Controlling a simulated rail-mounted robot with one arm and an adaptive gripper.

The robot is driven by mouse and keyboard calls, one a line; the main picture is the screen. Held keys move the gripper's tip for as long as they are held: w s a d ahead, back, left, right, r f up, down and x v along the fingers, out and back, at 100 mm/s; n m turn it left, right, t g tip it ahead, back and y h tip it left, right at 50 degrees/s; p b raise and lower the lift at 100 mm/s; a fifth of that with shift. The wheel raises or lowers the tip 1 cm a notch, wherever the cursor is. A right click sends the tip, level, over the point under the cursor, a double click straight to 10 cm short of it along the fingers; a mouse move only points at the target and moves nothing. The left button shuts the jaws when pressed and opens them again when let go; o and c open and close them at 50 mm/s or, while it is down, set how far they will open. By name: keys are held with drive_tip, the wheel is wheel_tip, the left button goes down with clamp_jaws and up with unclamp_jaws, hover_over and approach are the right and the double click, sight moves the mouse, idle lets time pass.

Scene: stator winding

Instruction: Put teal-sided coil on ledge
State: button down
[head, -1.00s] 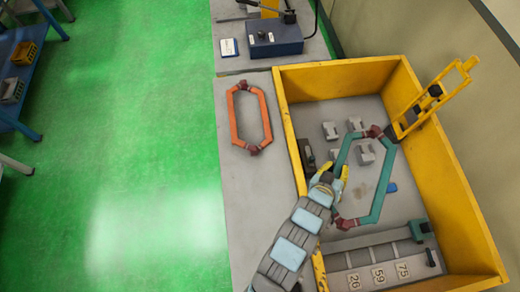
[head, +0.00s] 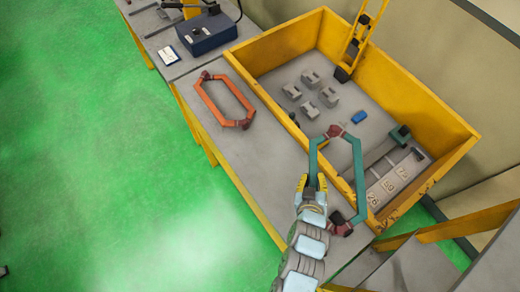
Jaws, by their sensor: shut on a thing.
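The teal-sided coil (head: 359,180) is a long six-sided ring with dark red wrapped ends. My gripper (head: 312,183) is shut on its left long side, near the lower end. The coil overlaps the near yellow wall of the bin in the head view, part over the grey ledge and part over the bin's inside. Its height above them is hard to tell. The grey ledge (head: 255,160) runs along the near side of the yellow bin (head: 420,92). The fingertips are small and partly hidden by the coil.
An orange-sided coil (head: 209,105) lies on the ledge's far part. The bin holds several grey blocks (head: 310,77), a blue piece (head: 358,117) and numbered plates (head: 388,185). A yellow upright fixture (head: 354,45) stands at its back wall. A blue box (head: 205,33) stands beyond the ledge.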

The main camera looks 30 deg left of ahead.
drive_tip(key=s+a+f+n+g+y, duration=0.1)
drive_tip(key=s+a+n+y, duration=0.25)
drive_tip(key=s, duration=0.25)
drive_tip(key=b, duration=0.9)
hover_over(266, 162)
drive_tip(key=s+d, duration=0.3)
drive_tip(key=s, duration=0.1)
drive_tip(key=shift+g, duration=0.3)
drive_tip(key=f, duration=0.8)
drive_tip(key=shift+s+d+f, duration=0.1)
drive_tip(key=shift+d+f, duration=0.1)
drive_tip(key=shift+f, duration=0.05)
drive_tip(key=shift+w+a+f, duration=0.25)
drive_tip(key=shift+a+f, duration=0.1)
drive_tip(key=shift+f, duration=0.1)
drive_tip(key=shift+w+a+f, duration=0.15)
drive_tip(key=shift+a+f, duration=0.05)
drive_tip(key=shift+f, duration=0.25)
drive_tip(key=shift+f+p, duration=0.5)
drive_tip(key=shift+f, duration=0.95)
drive_tip(key=shift+f+b, duration=0.55)
